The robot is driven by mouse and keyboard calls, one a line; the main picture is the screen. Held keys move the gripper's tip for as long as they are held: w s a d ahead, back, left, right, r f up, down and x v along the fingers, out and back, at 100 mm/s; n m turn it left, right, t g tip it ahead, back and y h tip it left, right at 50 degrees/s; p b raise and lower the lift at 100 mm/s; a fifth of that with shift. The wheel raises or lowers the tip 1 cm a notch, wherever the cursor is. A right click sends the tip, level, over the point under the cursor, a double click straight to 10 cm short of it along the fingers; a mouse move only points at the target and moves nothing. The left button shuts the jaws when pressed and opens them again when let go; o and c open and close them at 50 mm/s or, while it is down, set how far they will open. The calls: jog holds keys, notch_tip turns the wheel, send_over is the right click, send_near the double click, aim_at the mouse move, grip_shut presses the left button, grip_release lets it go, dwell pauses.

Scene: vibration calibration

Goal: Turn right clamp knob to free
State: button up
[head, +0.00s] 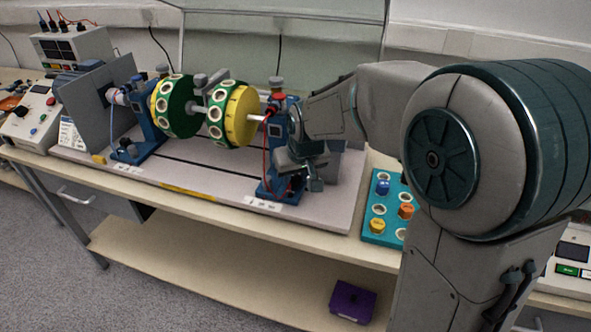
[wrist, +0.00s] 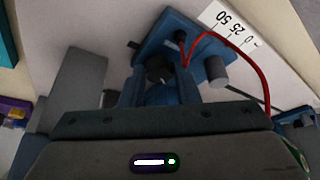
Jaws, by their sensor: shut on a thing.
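The right blue bearing support (head: 277,138) stands on the grey base plate at the right end of the rotor. My gripper (head: 310,182) is low beside this support, at its foot. In the wrist view the black clamp knob (wrist: 159,69) sits on the blue foot (wrist: 205,52) of the support, at the tips of my gripper (wrist: 158,88). My gripper is shut on this knob. A scale strip (wrist: 230,27) marked 0, 25, 50 lies beside the foot. The knob is hidden behind my gripper in the head view.
The rotor has two green and yellow discs (head: 240,115). A red cable (wrist: 262,75) loops close to my gripper. A teal tray (head: 376,225) with coloured weights lies to the right. The left blue support (head: 148,118) stands near the grey upright plate. The plate's front strip is mostly clear.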

jog(key=shift+d+n+y+p, duration=0.1)
jog(key=shift+n+y+p, duration=0.2)
jog(key=shift+n, duration=0.5)
jog(key=o, duration=1)
jog(key=shift+r, duration=0.1)
jog(key=p+v, duration=0.1)
jog(key=v, duration=1.2)
jog(key=shift+s+d+r, duration=0.1)
jog(key=shift+r, duration=0.2)
